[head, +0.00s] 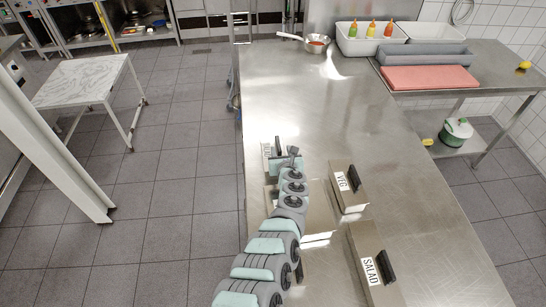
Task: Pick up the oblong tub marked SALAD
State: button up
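The oblong tub marked SALAD (363,240) sits on the steel table at the lower right of the head view. It has a grey-beige top, a white label with black letters and a black handle on its right part. My arm reaches up from the bottom of the view, left of this tub. My gripper (287,160) is at the arm's far end, well beyond the SALAD tub and to its left, close to another labelled tub. Its fingers are too small and too covered to tell whether they are open.
A tub marked VEG (345,190) stands beyond the SALAD tub. Another tub (267,150), its label partly hidden, is by my gripper. A pan (316,44) and a white bin with bottles (350,46) are at the far end. The table's right middle is clear.

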aim_at(279, 144)
jog(key=shift+w, duration=0.7)
jog(key=shift+b+x, duration=0.85)
jog(key=w+f+b, duration=0.1)
jog(key=w+b, duration=0.1)
jog(key=b, duration=0.1)
jog(key=shift+w+a+f, duration=0.1)
jog(key=shift+a+f, duration=0.25)
jog(key=shift+f, duration=0.05)
jog(key=shift+w+f+b, duration=0.1)
jog(key=shift+w+b, duration=0.1)
jog(key=shift+b, duration=0.1)
jog(key=shift+w+a, duration=0.1)
jog(key=shift+w, duration=0.1)
grip_shut()
